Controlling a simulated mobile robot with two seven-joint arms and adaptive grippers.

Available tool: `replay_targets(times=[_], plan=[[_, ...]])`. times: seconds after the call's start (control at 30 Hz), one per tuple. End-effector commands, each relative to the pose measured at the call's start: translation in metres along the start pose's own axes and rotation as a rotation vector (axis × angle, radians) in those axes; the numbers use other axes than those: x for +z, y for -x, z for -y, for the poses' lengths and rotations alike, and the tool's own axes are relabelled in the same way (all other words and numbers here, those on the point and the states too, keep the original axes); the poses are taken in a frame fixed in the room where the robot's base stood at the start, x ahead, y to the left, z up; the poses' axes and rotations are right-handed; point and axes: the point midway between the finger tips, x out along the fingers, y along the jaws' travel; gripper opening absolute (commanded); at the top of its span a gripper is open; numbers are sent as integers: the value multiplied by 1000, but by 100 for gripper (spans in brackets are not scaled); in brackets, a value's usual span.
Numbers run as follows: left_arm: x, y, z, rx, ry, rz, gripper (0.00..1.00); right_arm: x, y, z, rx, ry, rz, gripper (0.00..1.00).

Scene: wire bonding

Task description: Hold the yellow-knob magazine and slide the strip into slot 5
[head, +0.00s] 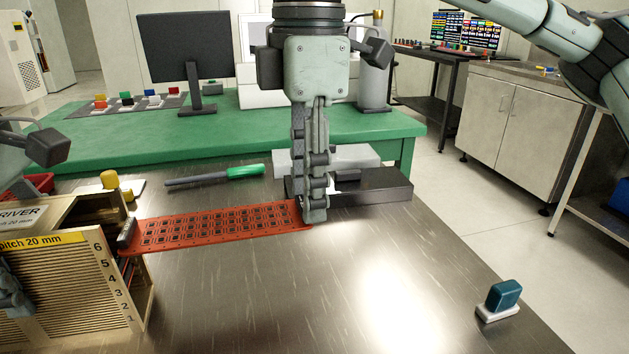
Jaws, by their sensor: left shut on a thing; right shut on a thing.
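The wooden-coloured magazine (136,289) stands at the left with its slotted face toward me. Its yellow label reads "pitch 20 mm" and its slots are numbered 1 to 6 from the bottom up. A yellow knob (110,179) shows just behind it. My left gripper (12,297) is at the left picture edge, shut on the magazine and mostly cut off. The orange-red strip (215,226), with rows of dark chips, lies level. My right gripper (313,212) is shut on its right end. Its left end meets the magazine's right side near labels 5 and 6; the exact slot is unclear.
A green-handled tool (245,171) lies behind the strip. A dark block (375,187) stands right behind my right gripper. A blue-topped item (503,295) stands at the table's right edge. The steel table (270,300) in front of the strip is clear.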

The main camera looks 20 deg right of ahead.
Motion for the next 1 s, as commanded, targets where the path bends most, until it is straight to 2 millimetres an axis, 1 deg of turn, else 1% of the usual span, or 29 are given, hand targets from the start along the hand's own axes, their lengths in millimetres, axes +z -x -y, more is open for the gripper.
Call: replay_targets(times=[1.0], plan=[[0,0,0,0,1,-1,9,-31,0,0,0,0,0,17]])
